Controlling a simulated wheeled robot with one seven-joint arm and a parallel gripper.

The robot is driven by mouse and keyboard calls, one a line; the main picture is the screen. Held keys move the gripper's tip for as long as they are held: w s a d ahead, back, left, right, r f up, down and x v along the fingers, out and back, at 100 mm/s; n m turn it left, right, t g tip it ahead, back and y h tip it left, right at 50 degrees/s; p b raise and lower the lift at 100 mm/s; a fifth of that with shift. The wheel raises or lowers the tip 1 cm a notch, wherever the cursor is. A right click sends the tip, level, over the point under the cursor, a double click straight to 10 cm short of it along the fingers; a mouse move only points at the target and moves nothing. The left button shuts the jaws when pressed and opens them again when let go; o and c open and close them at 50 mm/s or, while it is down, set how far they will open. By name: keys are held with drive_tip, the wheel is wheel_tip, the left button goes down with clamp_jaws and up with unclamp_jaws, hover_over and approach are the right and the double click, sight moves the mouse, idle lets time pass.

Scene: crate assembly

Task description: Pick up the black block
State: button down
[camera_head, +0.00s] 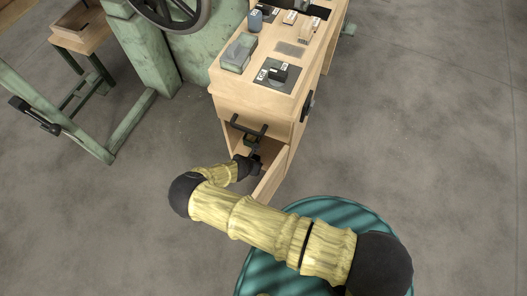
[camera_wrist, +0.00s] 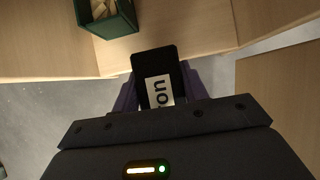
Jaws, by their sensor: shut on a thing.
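A black block (camera_wrist: 158,63) with a white label, partly reading "ron", sits between the purple fingers of my gripper (camera_wrist: 158,90) in the wrist view. The gripper is shut on it. The lower part of the block is hidden by the gripper body. In the head view my gripper (camera_head: 253,161) is low at the opening in the front of the wooden cabinet (camera_head: 229,103), and the block cannot be made out there.
A green box (camera_wrist: 108,18) with wooden pieces is just beyond the block. Wooden panels (camera_wrist: 50,45) lie around it, with grey floor showing between. The cabinet top carries a grey-green case (camera_head: 238,53), a dark plate (camera_head: 268,84) and small labelled items.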

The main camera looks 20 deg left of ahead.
drive_tip(key=s+a, duration=0.3)
drive_tip(key=s, duration=0.2)
drive_tip(key=shift+a+p, duration=0.25)
drive_tip(key=shift+p, duration=0.15)
drive_tip(key=shift+r, duration=0.1)
